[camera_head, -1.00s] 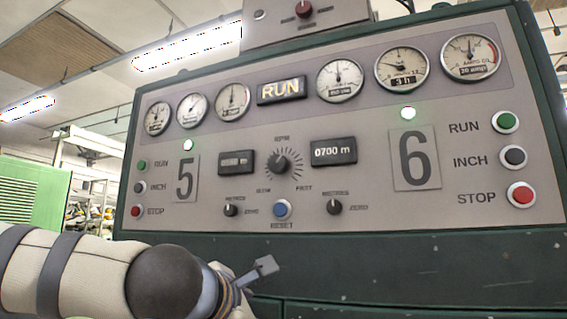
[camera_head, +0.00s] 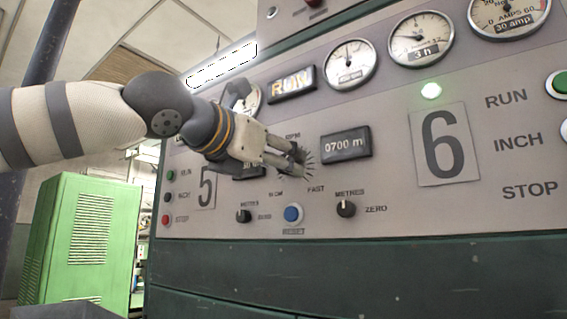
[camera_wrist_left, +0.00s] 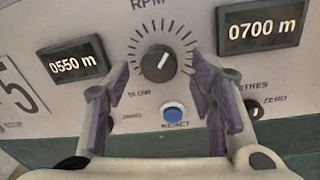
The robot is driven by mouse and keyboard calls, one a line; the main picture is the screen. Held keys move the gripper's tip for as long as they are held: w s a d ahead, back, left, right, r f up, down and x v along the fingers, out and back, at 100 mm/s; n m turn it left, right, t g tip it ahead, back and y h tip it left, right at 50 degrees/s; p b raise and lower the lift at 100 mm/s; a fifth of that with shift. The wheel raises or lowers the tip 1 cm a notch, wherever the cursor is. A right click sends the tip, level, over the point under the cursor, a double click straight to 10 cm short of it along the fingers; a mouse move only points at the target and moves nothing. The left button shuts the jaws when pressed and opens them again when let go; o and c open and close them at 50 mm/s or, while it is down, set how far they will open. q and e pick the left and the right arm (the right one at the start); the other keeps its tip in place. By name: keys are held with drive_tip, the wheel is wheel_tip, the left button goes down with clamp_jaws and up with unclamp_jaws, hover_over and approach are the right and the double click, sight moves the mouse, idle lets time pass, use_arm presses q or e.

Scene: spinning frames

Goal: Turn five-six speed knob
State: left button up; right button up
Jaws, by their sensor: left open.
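The speed knob (camera_wrist_left: 158,64) is a round black knob with a pale pointer line, inside a ring of tick marks under the letters RPM. In the left wrist view it lies between and just beyond the fingertips of my left gripper (camera_wrist_left: 158,75). The pointer is tilted up and to the right. My left gripper (camera_head: 295,160) is open, with a finger on each side of the knob; contact cannot be told. In the head view the fingers hide most of the knob. My right gripper is not in view.
The knob sits on a grey control panel (camera_head: 400,205) between the 0550 m counter (camera_wrist_left: 73,60) and the 0700 m counter (camera_head: 346,145). Below are a blue reset button (camera_head: 293,214) and small black metres knobs (camera_head: 346,209). A green cabinet (camera_head: 85,235) stands at left.

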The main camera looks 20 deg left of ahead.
use_arm(q)
drive_tip(key=shift+x, duration=1.15)
drive_tip(key=c, duration=1.1)
drive_tip(key=m, duration=0.4)
drive_tip(key=shift+c, duration=0.2)
drive_tip(key=o, duration=1.1)
drive_tip(key=shift+o, duration=0.2)
